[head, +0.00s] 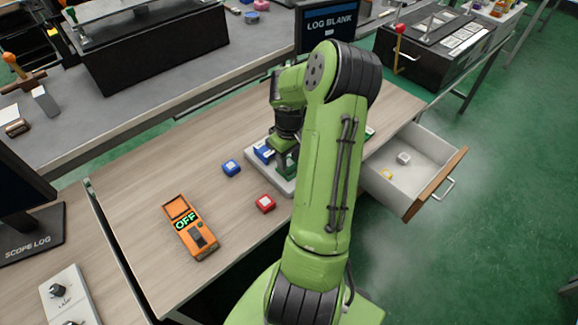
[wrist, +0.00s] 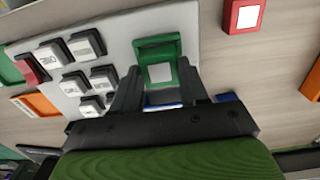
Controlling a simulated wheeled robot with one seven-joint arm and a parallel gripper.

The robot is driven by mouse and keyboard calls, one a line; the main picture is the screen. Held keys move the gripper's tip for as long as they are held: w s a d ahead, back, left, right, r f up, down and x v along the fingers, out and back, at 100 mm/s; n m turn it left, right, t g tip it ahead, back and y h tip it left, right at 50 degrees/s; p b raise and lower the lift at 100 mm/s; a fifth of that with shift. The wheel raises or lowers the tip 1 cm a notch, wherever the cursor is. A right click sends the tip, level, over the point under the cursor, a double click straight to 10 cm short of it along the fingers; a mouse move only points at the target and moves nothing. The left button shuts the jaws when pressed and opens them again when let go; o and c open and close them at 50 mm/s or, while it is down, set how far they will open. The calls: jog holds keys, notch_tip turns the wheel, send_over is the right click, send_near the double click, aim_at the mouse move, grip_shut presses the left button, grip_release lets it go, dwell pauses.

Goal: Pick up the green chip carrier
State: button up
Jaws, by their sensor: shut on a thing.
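The green chip carrier (wrist: 160,48), a green block with a pale square on its face, is between my fingertips in the wrist view. My gripper (wrist: 157,76) is shut on it, one dark finger on each side. In the head view green shows (head: 284,168) beside the white board (head: 283,186), below my wrist; my arm hides most of this spot. I cannot tell whether the carrier touches the board.
A blue block (head: 231,168) and a red block (head: 265,203) lie on the table left of the board. An orange meter reading OFF (head: 190,228) lies nearer. An open drawer (head: 412,168) is at right.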

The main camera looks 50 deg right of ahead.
aim_at(289, 163)
jog(key=shift+r+p, duration=1.8)
jog(key=shift+r, duration=0.55)
